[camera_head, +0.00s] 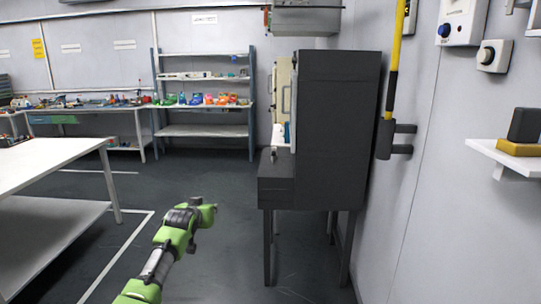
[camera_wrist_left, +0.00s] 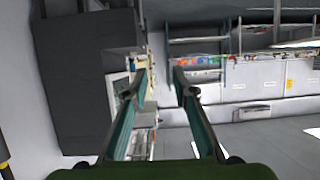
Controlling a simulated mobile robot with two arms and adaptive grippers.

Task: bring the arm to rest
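My left arm (camera_head: 170,243), green and grey, reaches in from the bottom of the head view. It is held in the air over the dark floor, left of the dark cabinet. Its fingers are hard to make out there. In the left wrist view my left gripper (camera_wrist_left: 158,88) has its two fingers apart, with nothing between them but the distant room. My right gripper is in neither view.
A dark cabinet (camera_head: 338,130) on legs stands to the right of my arm, near the wall. A white table (camera_head: 45,160) stands at the left. Shelving (camera_head: 205,130) with colourful items is at the back. The floor (camera_head: 110,258) between is clear.

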